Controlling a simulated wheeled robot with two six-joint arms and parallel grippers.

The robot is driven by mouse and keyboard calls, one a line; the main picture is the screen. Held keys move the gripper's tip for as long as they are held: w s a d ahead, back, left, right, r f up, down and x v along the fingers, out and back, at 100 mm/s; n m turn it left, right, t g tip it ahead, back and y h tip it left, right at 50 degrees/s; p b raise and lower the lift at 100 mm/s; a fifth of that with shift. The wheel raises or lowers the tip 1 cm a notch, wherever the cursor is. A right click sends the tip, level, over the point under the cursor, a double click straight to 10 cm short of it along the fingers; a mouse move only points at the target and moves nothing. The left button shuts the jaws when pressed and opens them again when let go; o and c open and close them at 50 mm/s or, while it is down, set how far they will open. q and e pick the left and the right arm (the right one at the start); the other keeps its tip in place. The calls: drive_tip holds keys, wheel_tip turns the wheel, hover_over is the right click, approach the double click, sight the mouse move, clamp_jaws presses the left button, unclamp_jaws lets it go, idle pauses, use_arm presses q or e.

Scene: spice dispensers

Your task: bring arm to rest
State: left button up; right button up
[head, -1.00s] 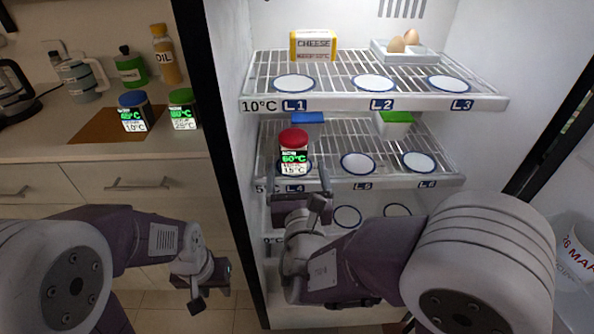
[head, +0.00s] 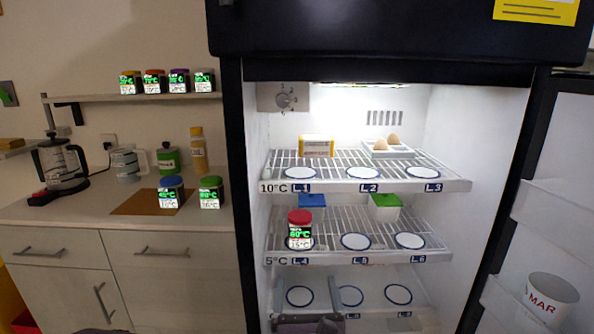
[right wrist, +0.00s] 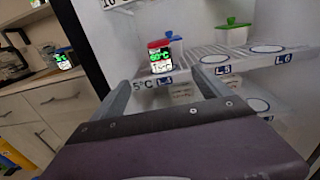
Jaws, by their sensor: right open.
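My right gripper (head: 309,312) shows at the bottom edge of the head view, in front of the lower fridge shelf. Its two fingers stand apart with nothing between them, as the right wrist view also shows (right wrist: 163,88). My left gripper is out of view.
The open fridge has wire shelves (head: 452,186). A cheese box (head: 317,146) and eggs are on top; blue-lidded (head: 312,207) and green-lidded (head: 386,207) containers sit behind. Blue-lidded (head: 171,192) and green-lidded (head: 210,192) dispensers stand on the counter. The fridge door (head: 548,200) stands open at right.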

drive_tip(key=s+d+f+m+g+h, duration=0.15)
drive_tip(key=d+m+h, duration=0.25)
drive_tip(key=d, duration=0.5)
drive_tip(key=d+f+m+g+h, duration=0.2)
drive_tip(key=d+m+g+h, duration=0.15)
drive_tip(key=d, duration=0.45)
drive_tip(key=s+d+f+m+g+h, duration=0.15)
drive_tip(key=d+m+h, duration=0.25)
drive_tip(key=d, duration=0.5)
drive_tip(key=s+d+f+m+g, duration=0.6)
drive_tip(key=s+f+m+g, duration=0.1)
drive_tip(key=s+m+g, duration=0.15)
drive_tip(key=s+a+f+m+g+y, duration=0.4)
drive_tip(key=s+a+f+m+y, duration=0.5)
drive_tip(key=a+m, duration=0.25)
drive_tip(key=w+a+f+m+t+y, duration=0.1)
drive_tip(key=w+a+m+t+y, duration=0.1)
drive_tip(key=w+a+m, duration=0.25)
use_arm(q)
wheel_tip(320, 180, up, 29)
drive_tip(key=p, duration=2.9)
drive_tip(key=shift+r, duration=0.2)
use_arm(e)
wheel_tip(320, 180, up, 29)
drive_tip(key=shift+w+r+m, duration=0.15)
drive_tip(key=shift+w+m, duration=0.1)
drive_tip(key=shift+m, duration=0.15)
